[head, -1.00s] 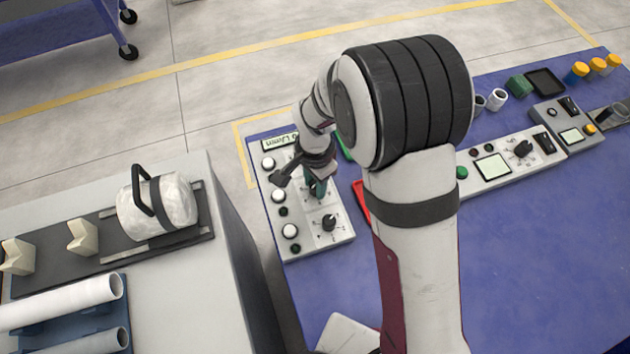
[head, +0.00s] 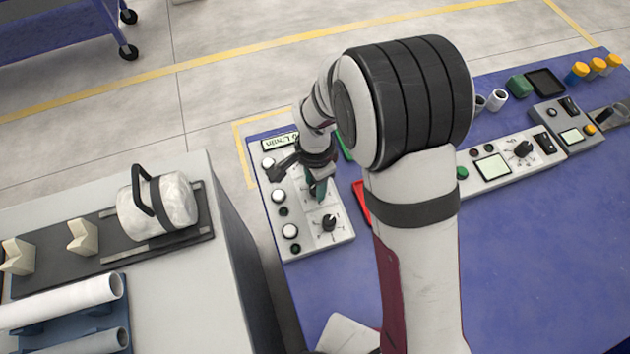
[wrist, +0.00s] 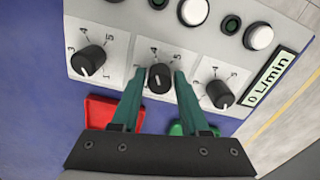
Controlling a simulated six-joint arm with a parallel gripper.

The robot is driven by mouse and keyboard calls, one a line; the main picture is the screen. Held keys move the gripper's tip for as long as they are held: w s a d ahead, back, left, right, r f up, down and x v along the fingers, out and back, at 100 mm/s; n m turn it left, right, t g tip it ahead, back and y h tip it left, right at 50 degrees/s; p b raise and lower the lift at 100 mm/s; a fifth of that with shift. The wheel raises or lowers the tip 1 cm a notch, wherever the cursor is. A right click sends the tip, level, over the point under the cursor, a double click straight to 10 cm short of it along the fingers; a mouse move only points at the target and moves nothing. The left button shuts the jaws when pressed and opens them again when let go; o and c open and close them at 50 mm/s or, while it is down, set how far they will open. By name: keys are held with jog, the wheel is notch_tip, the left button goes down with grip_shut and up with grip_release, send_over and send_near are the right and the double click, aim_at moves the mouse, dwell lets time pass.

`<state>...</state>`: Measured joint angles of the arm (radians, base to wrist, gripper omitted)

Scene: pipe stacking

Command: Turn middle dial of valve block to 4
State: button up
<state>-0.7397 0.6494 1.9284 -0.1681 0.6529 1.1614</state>
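The valve block (head: 342,233) is a pale panel with three black dials. In the wrist view its middle dial (wrist: 159,77) sits between the green fingers of my gripper (wrist: 158,73), with a narrow gap showing on each side. The fingers are apart and hold nothing visibly. Digits 4 and 5 show above this dial; its other digits are hidden by the fingers, and I cannot tell its exact setting. The left dial (wrist: 89,61) and right dial (wrist: 220,94) stand clear of the fingers. In the head view my gripper (head: 317,190) is over the block and hides the middle dial.
White buttons (wrist: 194,11) and a display reading 0 L/min (wrist: 271,80) are on the block. A red tray (wrist: 101,111) and a green one (wrist: 188,128) lie beside it. Another control panel (head: 510,163) stands right on the blue table (head: 520,240).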

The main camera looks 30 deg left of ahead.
jog(key=shift+o, duration=1.1)
notch_tip(320, 180, up, 16)
jog(key=shift+d+f, duration=0.1)
jog(key=s+d+r, duration=0.2)
jog(key=d+r, duration=0.1)
jog(key=d, duration=0.6)
jog(key=s+d+n+y, duration=0.1)
jog(key=s+d, duration=1.2)
jog(key=shift+s+f+y, duration=0.15)
jog(key=shift+f+y, duration=0.1)
jog(key=shift+y, duration=0.15)
